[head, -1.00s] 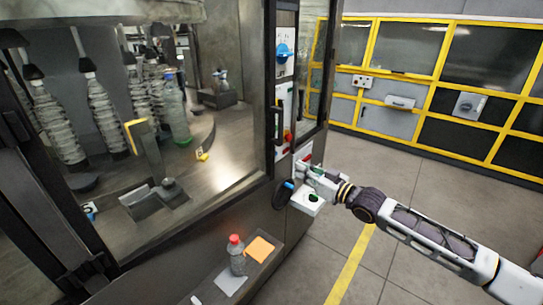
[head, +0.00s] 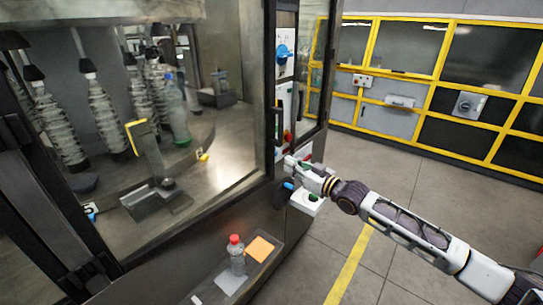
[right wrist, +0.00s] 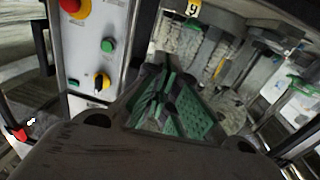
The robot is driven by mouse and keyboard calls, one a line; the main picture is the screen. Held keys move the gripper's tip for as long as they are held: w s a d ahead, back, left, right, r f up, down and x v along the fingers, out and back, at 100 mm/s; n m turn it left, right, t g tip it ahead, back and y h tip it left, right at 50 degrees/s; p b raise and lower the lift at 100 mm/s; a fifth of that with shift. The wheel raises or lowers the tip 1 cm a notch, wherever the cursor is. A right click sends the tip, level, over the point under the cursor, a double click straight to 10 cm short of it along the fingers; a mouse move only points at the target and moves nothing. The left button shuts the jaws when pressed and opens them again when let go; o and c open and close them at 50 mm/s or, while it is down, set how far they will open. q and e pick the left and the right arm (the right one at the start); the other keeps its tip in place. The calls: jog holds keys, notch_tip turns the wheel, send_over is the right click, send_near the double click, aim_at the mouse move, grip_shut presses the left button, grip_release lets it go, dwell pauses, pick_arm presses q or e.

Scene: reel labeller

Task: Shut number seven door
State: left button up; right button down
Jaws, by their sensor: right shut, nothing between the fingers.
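No number seven is readable, so I cannot tell which door bears it. A large dark-framed glass door or window (head: 235,110) fills the left of the head view; whether it is ajar is unclear. A black upright handle (head: 278,125) is at its right post. A narrower glazed panel (head: 313,75) stands beyond the control column. My right gripper (head: 290,164) is shut and empty, in front of the column below that handle. In the right wrist view its green-padded fingers (right wrist: 162,100) are together, with a plate reading 9 (right wrist: 193,8) beyond them.
The control panel (right wrist: 90,55) has a red button, a green button and a selector. A small white box (head: 306,200) sits under my right wrist. A red-capped bottle (head: 237,258) stands on a low shelf. Yellow-framed fencing (head: 440,70) stands behind clear floor (head: 420,185).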

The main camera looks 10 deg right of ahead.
aim_at(266, 152)
pick_arm(q)
jog(key=shift+a+r+p, duration=0.1)
jog(key=shift+r+p, duration=0.7)
jog(key=shift+r, duration=0.05)
pick_arm(e)
jog(key=shift+x, duration=4.7)
jog(key=shift+a, duration=0.1)
jog(key=shift+r, duration=0.1)
